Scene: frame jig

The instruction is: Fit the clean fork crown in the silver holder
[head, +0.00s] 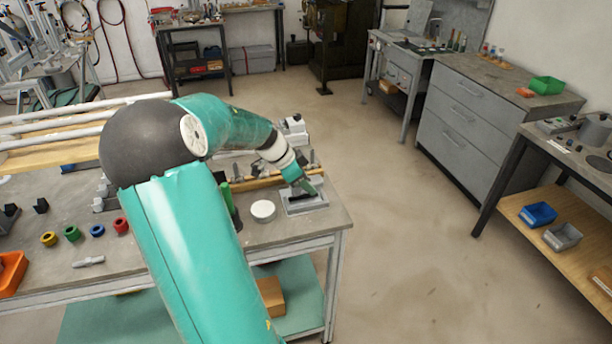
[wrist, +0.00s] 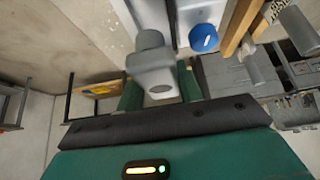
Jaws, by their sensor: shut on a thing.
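My gripper (head: 309,186) is low over the right end of the workbench, directly above the silver holder (head: 307,210). The holder is a shallow grey frame near the bench's right edge. In the wrist view my gripper's green fingers (wrist: 160,92) are shut on a grey part, which I take for the fork crown (wrist: 152,62), with a rounded stub on it. In the head view my gripper and a dark area in the holder hide the crown. I cannot tell whether it touches the holder or is seated in it.
A white disc (head: 263,210) lies just left of the holder. A green upright thing (head: 228,198) stands farther left. Coloured rings (head: 72,233) and an orange bin (head: 12,272) are at the bench's left. A blue knob (wrist: 203,38) shows near the crown. Open floor lies to the right.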

